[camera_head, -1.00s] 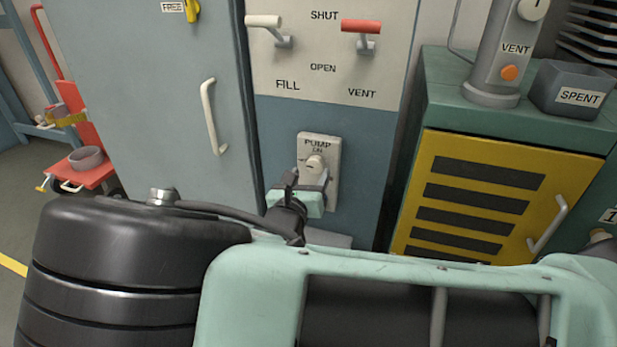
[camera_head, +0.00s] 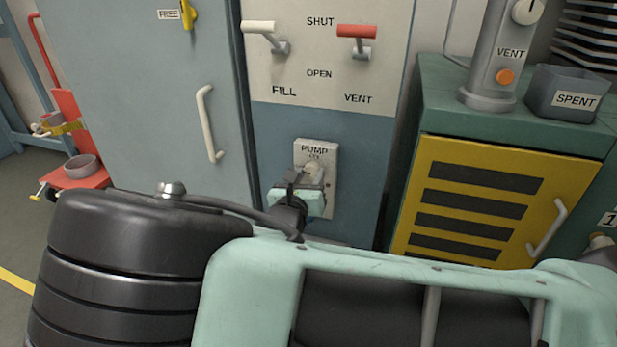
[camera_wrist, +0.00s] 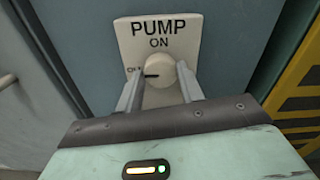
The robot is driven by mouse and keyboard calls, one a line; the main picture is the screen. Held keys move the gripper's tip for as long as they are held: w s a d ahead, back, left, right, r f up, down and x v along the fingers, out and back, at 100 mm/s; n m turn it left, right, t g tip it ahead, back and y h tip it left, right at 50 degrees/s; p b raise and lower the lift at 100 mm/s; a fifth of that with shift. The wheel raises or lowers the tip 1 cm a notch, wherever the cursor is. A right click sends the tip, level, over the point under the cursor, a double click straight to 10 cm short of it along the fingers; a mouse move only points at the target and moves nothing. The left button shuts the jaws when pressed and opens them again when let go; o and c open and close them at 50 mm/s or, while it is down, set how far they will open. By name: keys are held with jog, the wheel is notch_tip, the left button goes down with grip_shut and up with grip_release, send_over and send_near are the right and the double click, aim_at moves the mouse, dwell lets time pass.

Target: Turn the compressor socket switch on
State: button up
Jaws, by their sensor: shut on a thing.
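The compressor socket switch is a pale round knob (camera_wrist: 159,72) on a cream plate (camera_wrist: 187,36) marked PUMP and ON. In the wrist view, ON stands above the knob, and its dark pointer mark faces left, towards a small label partly hidden by a finger. In the head view the plate (camera_head: 329,158) sits low on the blue panel, with the knob (camera_head: 314,171) partly covered by my gripper (camera_head: 305,181). My gripper's two fingers (camera_wrist: 158,86) stand on either side of the knob in the wrist view, shut on it.
Above are a white FILL lever (camera_head: 260,28) and a red VENT lever (camera_head: 357,32). A grey door with a white handle (camera_head: 208,124) is left. A green cabinet with a yellow striped door (camera_head: 480,190) stands close on the right, bearing a SPENT bin (camera_head: 574,100).

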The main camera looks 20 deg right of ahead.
jog(key=shift+r, duration=0.1)
jog(key=m+p, duration=0.2)
jog(key=p, duration=0.1)
jog(key=shift+r+m, duration=0.1)
jog(key=shift+m, duration=0.3)
jog(key=m+p, duration=0.6)
jog(key=shift+s+p, duration=0.1)
jog(key=shift+p, duration=0.2)
jog(key=m+p, duration=0.4)
jog(key=m, duration=0.1)
jog(key=shift+m+p, duration=0.3)
jog(key=shift+p, duration=0.1)
jog(key=shift+f+m+p, duration=0.15)
jog(key=shift+m+p, duration=0.45)
jog(key=shift+m, duration=0.2)
jog(key=shift+f+m+p, duration=0.15)
jog(key=shift+m+p, duration=0.4)
jog(key=shift+m, duration=0.25)
jog(key=o, duration=1)
